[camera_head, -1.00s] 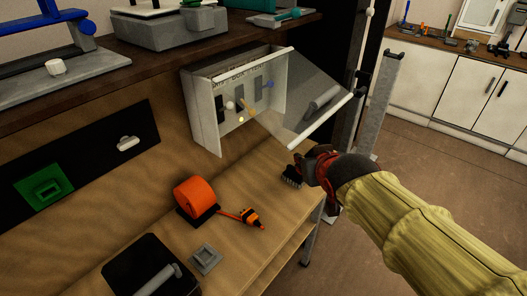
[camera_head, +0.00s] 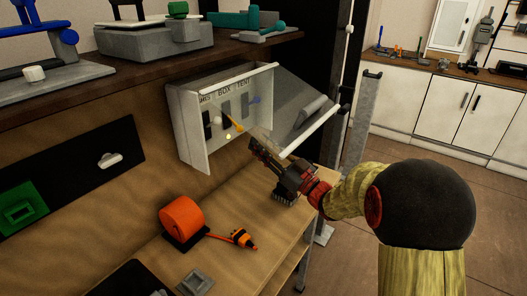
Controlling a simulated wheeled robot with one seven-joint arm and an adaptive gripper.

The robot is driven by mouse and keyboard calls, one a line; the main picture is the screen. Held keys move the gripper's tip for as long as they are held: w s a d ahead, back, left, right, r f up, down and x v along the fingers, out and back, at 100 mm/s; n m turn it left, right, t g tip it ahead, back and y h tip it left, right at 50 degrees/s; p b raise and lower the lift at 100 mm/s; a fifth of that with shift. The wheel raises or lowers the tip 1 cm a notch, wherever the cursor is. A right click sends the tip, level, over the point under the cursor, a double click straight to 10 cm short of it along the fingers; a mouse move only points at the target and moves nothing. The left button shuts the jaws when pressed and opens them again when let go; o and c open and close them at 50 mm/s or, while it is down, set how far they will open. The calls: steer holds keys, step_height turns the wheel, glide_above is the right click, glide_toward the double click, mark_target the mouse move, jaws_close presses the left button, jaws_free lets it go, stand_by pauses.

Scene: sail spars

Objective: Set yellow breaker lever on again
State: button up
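The breaker box (camera_head: 196,160) is a pale open-fronted case mounted under the shelf, with lettering along its top inside. The yellow lever (camera_head: 233,122) sticks out at the middle of its panel, slanting down to the right. A white-tipped lever (camera_head: 215,120) is to its left and a blue-tipped lever (camera_head: 255,99) to its right. A small yellow dot (camera_head: 228,137) shows below the yellow lever. My gripper (camera_head: 256,138) is in front of the box's lower right, close to the yellow lever's tip and seemingly apart from it. Its finger opening is too small to make out.
The box's grey cover (camera_head: 305,118) hangs open to the right, behind my gripper. An orange roll (camera_head: 181,220) and an orange-black tool (camera_head: 233,238) lie on the bench below. The dark shelf (camera_head: 130,75) runs above. The bench in front of the box is mostly clear.

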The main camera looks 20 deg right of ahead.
steer(key=w+a+r+y+p, duration=0.2)
steer(key=w+a+r+p, duration=0.1)
steer(key=w+a, duration=0.1)
steer(key=shift+w+a+n+p, duration=0.2)
steer(key=shift+a+n+p, duration=0.05)
steer(key=shift+n+p, duration=0.15)
steer(key=shift+f, duration=0.25)
steer(key=shift+c, duration=0.6)
steer(key=shift+s+d, duration=0.1)
steer(key=c, duration=0.5)
